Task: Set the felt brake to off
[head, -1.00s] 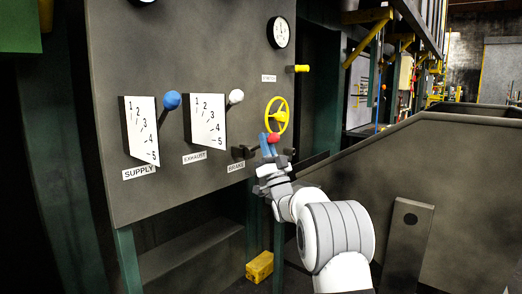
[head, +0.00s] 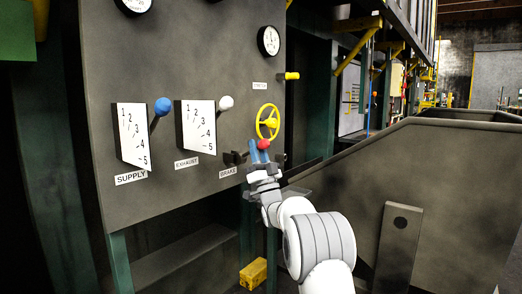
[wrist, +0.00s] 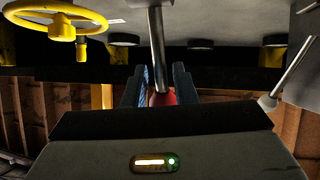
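The felt brake is a lever with a red knob (head: 263,144) beside the BRAKE label (head: 228,172), low on the right of the grey panel. Its metal rod (wrist: 157,50) comes down from the top of the wrist view to the red knob (wrist: 163,97). My gripper (head: 259,153) is at the knob, with one blue fingertip on each side. In the wrist view, my gripper (wrist: 160,88) appears shut on the knob, which fills the gap between the fingers. The knob's lower part is hidden by the gripper body. No off mark is readable.
A yellow handwheel (head: 268,122) stands just above the brake. The blue-knobbed supply lever (head: 163,106) and white-knobbed exhaust lever (head: 226,102) are to the left. A large grey sloped guard (head: 430,170) is at the right. A yellow block (head: 253,274) lies below.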

